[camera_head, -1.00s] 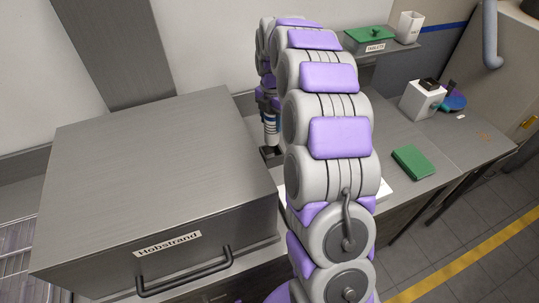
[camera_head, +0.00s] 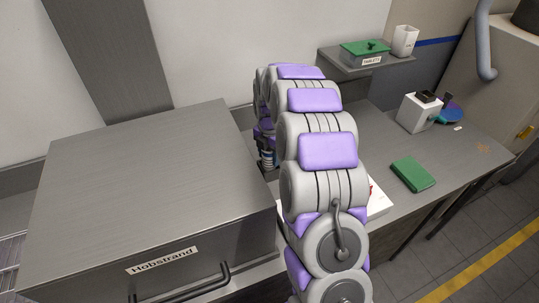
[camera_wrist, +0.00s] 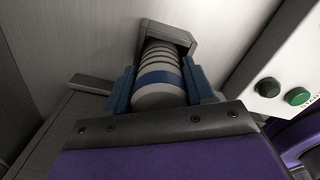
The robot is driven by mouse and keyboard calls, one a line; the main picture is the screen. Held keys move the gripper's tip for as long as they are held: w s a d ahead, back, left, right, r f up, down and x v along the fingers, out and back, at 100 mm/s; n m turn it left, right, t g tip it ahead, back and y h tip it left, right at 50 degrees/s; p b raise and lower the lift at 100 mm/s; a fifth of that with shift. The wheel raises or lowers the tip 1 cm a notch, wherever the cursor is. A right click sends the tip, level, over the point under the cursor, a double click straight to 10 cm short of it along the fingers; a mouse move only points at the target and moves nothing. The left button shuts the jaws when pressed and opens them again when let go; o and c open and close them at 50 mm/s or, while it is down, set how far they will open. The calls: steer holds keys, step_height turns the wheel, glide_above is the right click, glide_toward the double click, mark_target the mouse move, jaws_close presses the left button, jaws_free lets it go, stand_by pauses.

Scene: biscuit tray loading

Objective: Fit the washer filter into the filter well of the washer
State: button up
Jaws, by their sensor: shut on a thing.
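The washer (camera_head: 140,160) is the large brushed-metal box labelled Hobstrand at the left of the head view. The washer filter (camera_wrist: 158,77) is a pale ribbed cylinder with a blue band. My gripper (camera_wrist: 160,92) is shut on it, one blue finger at each side. The filter well (camera_wrist: 188,40) is a square grey frame at the filter's far end in the wrist view. The filter's end meets the frame; how deep it sits I cannot tell.
A white panel with buttons (camera_wrist: 280,75) stands close at the right in the wrist view. On the counter are a green block (camera_head: 413,174) and a white box (camera_head: 419,112). A shelf holds a green-lidded tablets container (camera_head: 365,54) and a white cup (camera_head: 405,41).

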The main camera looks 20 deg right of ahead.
steer(key=shift+f, duration=0.1)
steer(key=o, duration=1.1)
steer(key=shift+c, duration=0.2)
steer(key=shift+f+b, duration=0.15)
steer(key=shift+b, duration=0.5)
step_height(320, 180, up, 17)
steer(key=p, duration=0.5)
steer(key=s+a+r+m, duration=0.4)
steer(key=s+a+m, duration=0.15)
steer(key=s, duration=0.35)
steer(key=s+a+f+m, duration=0.1)
steer(key=s+a+m, duration=0.1)
steer(key=s+m, duration=0.4)
steer(key=s+a+f+m+g, duration=0.1)
steer(key=s+m, duration=0.5)
steer(key=s, duration=0.9)
steer(key=s+a+f+m, duration=0.2)
steer(key=s+m, duration=0.4)
steer(key=s, duration=0.5)
steer(key=shift+s+a+g, duration=0.35)
steer(key=shift+a+g, duration=0.05)
steer(key=shift+a, duration=0.4)
